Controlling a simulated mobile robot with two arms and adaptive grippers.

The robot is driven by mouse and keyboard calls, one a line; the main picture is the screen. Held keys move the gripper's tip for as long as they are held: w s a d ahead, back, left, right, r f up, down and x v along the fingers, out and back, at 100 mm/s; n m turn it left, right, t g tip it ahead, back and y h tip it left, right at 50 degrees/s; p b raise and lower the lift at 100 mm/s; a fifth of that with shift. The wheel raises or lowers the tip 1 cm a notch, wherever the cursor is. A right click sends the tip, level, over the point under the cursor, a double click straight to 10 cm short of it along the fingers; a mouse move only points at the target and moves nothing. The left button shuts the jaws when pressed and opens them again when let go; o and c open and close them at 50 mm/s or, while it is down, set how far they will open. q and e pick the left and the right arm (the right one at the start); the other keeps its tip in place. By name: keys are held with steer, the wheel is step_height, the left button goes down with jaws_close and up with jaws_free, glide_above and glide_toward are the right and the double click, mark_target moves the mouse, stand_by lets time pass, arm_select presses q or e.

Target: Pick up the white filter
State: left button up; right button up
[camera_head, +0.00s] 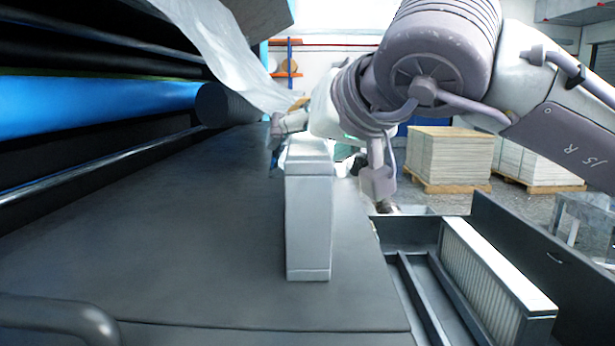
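A tall white box-shaped piece (308,220), which may be the white filter, stands upright on the dark flat surface in the middle of the view. No pleats show on its visible faces. My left gripper is not in view.
The dark flat surface (180,240) is clear left of the white piece. A machine with a blue roll (100,103) lines the left side. A translucent sheet (225,50) hangs above. The dark tray (410,290) has raised walls. Stacked pallets (448,157) stand behind.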

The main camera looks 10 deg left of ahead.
jaws_close()
